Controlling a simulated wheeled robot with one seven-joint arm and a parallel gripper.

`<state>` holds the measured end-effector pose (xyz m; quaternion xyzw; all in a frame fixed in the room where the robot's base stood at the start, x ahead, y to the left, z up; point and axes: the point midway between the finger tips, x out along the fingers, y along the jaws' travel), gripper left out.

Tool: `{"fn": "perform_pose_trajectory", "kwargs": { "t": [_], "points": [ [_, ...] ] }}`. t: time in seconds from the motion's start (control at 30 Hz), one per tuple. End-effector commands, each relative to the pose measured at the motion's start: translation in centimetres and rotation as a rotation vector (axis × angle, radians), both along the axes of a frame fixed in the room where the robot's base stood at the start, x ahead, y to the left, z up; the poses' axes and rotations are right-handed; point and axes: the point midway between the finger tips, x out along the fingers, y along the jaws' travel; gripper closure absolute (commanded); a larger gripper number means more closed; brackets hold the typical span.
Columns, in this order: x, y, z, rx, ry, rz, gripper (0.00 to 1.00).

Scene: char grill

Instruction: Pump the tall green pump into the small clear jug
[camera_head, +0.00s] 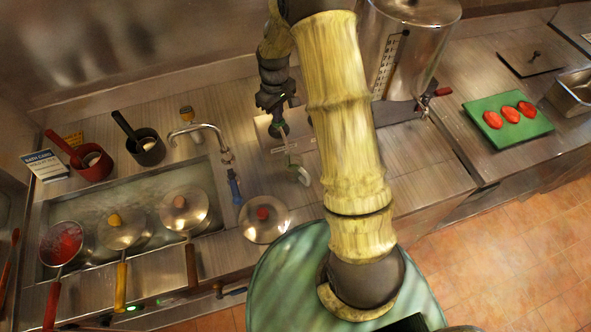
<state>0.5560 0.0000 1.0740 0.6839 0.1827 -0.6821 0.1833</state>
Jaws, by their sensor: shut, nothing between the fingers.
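My gripper (283,131) points down at the counter behind the sink's right end, with its fingers shut and empty. It is over a low steel box (266,133). A small pale green curved spout (301,175) shows just below the gripper, beside my arm; it may be part of the green pump. The rest of the pump cannot be made out, and I cannot tell whether the gripper touches it. I cannot pick out the small clear jug; my arm covers part of the counter there.
A sink (150,200) with a tap (205,130) and several lidded pans lies at left. A round lid (264,218) lies on the counter in front. A green board (508,128) holds tomato pieces at right.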

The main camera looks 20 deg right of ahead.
Motion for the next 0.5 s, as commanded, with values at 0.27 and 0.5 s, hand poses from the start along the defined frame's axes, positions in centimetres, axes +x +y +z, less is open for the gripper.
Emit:
{"fn": "perform_pose_trajectory", "kwargs": {
  "t": [0.27, 0.5],
  "points": [
    [-0.22, 0.00, -0.24, 0.000, 0.007, 0.000, 1.00],
    [-0.23, 0.00, 0.59, 0.000, 0.008, 0.000, 1.00]
  ]
}}
